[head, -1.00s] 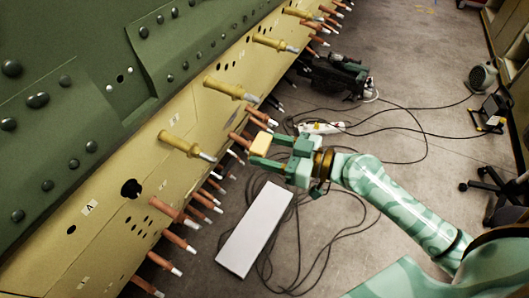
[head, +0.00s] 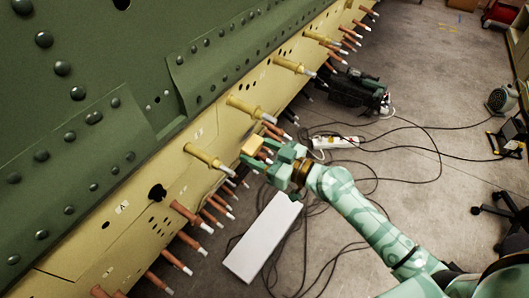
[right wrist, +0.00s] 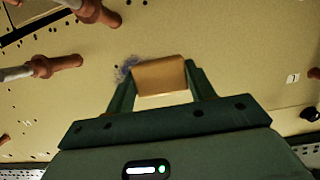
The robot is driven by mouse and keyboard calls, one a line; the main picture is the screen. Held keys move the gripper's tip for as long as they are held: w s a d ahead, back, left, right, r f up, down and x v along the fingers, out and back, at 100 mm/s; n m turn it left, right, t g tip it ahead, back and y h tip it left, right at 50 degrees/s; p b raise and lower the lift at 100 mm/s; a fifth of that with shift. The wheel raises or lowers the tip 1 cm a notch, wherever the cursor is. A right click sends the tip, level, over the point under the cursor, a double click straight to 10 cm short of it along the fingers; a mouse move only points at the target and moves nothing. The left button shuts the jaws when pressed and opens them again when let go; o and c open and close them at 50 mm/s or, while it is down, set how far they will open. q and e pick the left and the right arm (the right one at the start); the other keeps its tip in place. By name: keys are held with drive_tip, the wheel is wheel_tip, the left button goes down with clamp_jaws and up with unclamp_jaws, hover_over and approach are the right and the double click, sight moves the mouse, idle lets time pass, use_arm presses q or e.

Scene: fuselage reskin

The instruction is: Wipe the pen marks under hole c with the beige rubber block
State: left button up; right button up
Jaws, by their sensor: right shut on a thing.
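The beige rubber block (head: 252,145) is held between the fingertips of my right gripper (head: 262,158), close to the yellow panel (head: 65,250). In the right wrist view the block (right wrist: 158,76) sits between the two green fingers (right wrist: 160,90), in front of the panel. Blue-purple pen marks (right wrist: 126,68) show just left of the block, and the block may hide part of them. I cannot tell whether the block touches the panel. Small labels mark the panel, one reading A (head: 122,207); I cannot make out hole c for sure. My left gripper is not in view.
Yellow pegs (head: 210,158) and copper-coloured pins (head: 190,217) stick out of the panel around the gripper. In the right wrist view, two pins (right wrist: 60,65) stand left of the block. A white box (head: 263,238) and cables lie on the floor below.

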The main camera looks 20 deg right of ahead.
drive_tip(key=shift+w+a+r, duration=0.2)
drive_tip(key=shift+w+a, duration=0.35)
drive_tip(key=shift+w, duration=0.15)
idle(0.7)
